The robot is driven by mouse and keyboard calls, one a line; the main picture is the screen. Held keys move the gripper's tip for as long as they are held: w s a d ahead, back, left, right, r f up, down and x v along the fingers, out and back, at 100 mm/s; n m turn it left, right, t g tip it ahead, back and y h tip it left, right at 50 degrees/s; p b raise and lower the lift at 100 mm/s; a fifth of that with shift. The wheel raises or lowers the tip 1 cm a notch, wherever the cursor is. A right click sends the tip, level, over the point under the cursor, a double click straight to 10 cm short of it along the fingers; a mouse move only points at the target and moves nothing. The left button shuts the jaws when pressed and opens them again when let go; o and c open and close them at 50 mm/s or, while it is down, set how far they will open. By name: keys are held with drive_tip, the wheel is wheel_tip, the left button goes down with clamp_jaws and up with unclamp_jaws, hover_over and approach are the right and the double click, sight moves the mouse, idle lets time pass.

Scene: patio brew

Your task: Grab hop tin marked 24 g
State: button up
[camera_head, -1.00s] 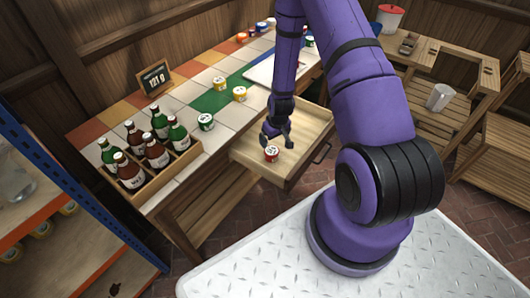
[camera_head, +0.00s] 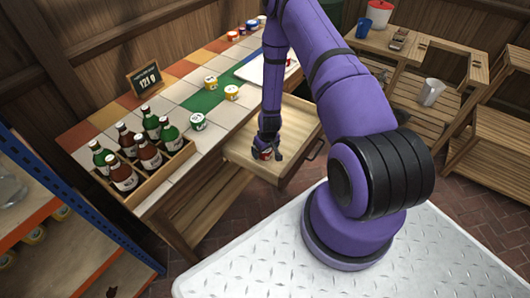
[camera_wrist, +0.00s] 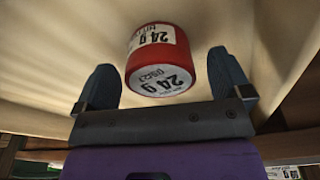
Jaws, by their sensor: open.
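The red hop tin (camera_wrist: 158,60) is marked 24 g on its lid and side in the wrist view. It sits in the open wooden drawer (camera_head: 250,152) and is partly hidden by the fingers in the head view (camera_head: 266,153). My gripper (camera_wrist: 165,88) is open, with one dark finger on each side of the tin's lower end. Gaps show between the tin and both fingers. In the head view my gripper (camera_head: 267,152) is down at the tin inside the drawer.
A crate of brown and green bottles (camera_head: 180,165) stands on the tiled counter at left. A green tin (camera_head: 198,121) and yellow tins (camera_head: 231,92) stand on the counter behind the drawer. A sign (camera_head: 145,79) reads 121 g. The rest of the drawer looks clear.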

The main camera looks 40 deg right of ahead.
drive_tip(key=shift+f, duration=0.5)
drive_tip(key=c, duration=1)
